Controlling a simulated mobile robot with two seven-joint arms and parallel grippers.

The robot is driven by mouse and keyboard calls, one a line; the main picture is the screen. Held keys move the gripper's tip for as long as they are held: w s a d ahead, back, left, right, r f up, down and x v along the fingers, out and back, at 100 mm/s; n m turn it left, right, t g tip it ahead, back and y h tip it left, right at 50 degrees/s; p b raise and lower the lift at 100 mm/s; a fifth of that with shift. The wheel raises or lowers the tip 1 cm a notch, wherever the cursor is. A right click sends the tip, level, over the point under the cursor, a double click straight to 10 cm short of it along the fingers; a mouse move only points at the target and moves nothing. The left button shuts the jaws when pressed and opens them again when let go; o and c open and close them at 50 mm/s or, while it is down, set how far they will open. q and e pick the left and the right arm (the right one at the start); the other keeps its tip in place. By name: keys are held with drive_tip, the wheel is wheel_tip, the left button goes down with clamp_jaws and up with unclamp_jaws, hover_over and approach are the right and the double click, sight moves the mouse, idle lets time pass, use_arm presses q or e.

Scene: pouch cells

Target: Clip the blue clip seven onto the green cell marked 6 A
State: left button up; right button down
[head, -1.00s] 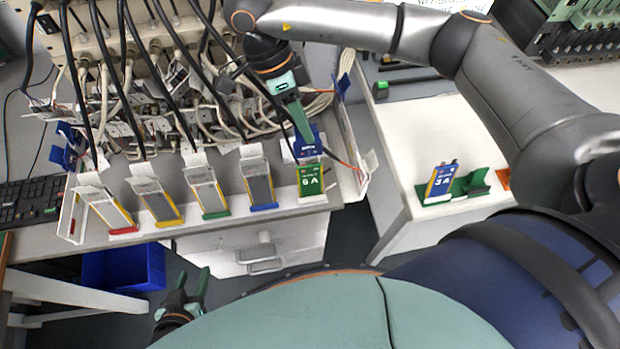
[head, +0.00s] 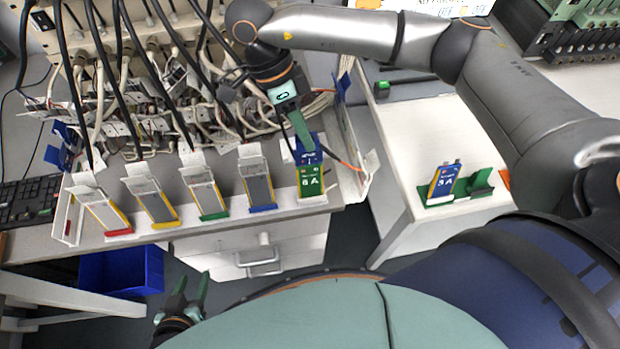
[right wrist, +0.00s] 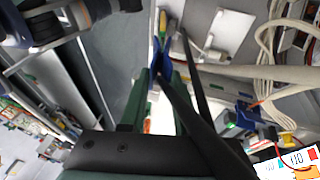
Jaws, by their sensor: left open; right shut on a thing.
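The green cell marked 6 A (head: 312,186) stands at the right end of the row of cells on the bench. My right gripper (head: 304,142) is shut on the blue clip (head: 308,156), directly at the cell's upper end. The clip overlaps the cell's top in the head view; I cannot tell whether it is seated on the tabs. In the right wrist view the blue clip (right wrist: 158,58) shows between the dark green fingers, and the cell is mostly hidden. My left gripper (head: 190,285) is open and empty, low in front of the bench.
Several other cells, such as the blue-footed one (head: 258,188), stand left of it. A white side wall (head: 350,135) is close on the right. A cell marked 3 A (head: 443,184) sits in a green holder on the right table. Black cables (head: 120,70) hang behind.

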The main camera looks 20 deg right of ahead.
drive_tip(key=shift+f, duration=0.35)
drive_tip(key=shift+c, duration=1.2)
unclamp_jaws()
drive_tip(key=shift+r, duration=0.1)
drive_tip(key=shift+w+d+r+p, duration=0.1)
drive_tip(key=shift+w+r+p, duration=0.2)
drive_tip(key=shift+r, duration=0.5)
drive_tip(key=shift+w+r+p, duration=0.1)
drive_tip(key=shift+r+p, duration=0.3)
drive_tip(key=shift+r, duration=0.45)
drive_tip(key=shift+w+d+r+p, duration=0.1)
drive_tip(key=shift+w+r+p, duration=0.2)
drive_tip(key=shift+r, duration=0.5)
wheel_tip(320, 180, up, 6)
drive_tip(key=p, duration=0.4)
drive_tip(key=shift+s+f, duration=0.1)
drive_tip(key=shift+s, duration=0.05)
